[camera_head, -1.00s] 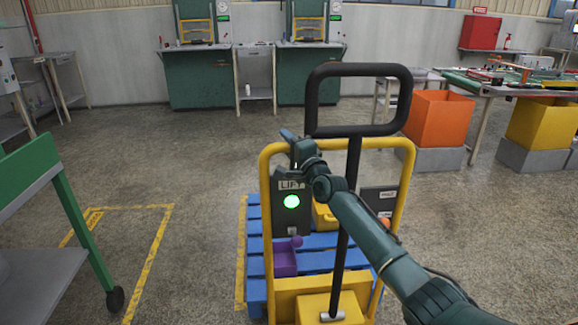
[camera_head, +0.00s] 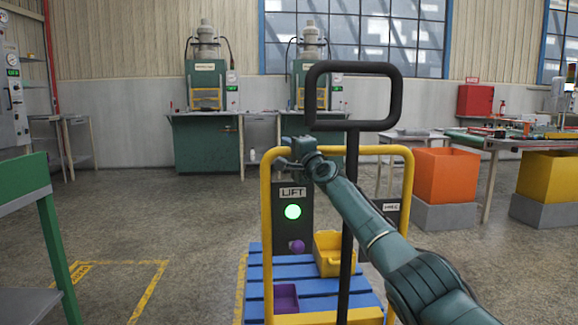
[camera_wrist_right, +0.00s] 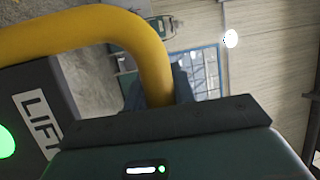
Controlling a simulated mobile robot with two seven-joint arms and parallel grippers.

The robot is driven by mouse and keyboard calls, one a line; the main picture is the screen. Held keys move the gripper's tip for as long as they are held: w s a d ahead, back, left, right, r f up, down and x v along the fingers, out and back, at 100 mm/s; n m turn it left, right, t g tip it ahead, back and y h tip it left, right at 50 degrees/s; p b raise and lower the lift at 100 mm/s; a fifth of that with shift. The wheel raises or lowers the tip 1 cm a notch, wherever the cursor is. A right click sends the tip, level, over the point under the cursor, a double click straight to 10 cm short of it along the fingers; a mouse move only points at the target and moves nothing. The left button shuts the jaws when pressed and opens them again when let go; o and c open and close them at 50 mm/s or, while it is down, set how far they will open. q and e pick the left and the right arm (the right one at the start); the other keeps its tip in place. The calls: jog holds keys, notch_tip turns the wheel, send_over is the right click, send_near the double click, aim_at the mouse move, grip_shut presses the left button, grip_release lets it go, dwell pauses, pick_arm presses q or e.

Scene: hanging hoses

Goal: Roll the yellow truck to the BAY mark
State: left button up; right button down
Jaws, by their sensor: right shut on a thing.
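The yellow truck (camera_head: 266,225) stands in front of me, with a yellow tubular frame and a tall black loop handle (camera_head: 352,126). My right gripper (camera_head: 290,152) is shut on the frame's upper left corner. In the right wrist view the yellow tube (camera_wrist_right: 85,32) curves down behind the gripper body; the fingertips are mostly hidden. A yellow floor outline (camera_head: 150,290) lies left of the truck, with a small yellow label (camera_head: 80,273) whose text I cannot read. My left gripper is out of view.
A green-framed table (camera_head: 60,240) stands close at left. Orange (camera_head: 446,175) and yellow (camera_head: 545,185) bins stand at right. Floor beyond is open.

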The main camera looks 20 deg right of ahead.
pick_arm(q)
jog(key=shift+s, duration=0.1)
pick_arm(e)
jog(key=shift+w+f, duration=0.1)
jog(key=shift+f, duration=0.2)
jog(key=c, duration=1.4)
grip_release()
jog(key=shift+o, duration=1.1)
jog(key=shift+r, duration=0.15)
jog(key=shift+d+r, duration=0.1)
jog(key=shift+r, duration=0.05)
pick_arm(q)
jog(key=shift+p, duration=0.6)
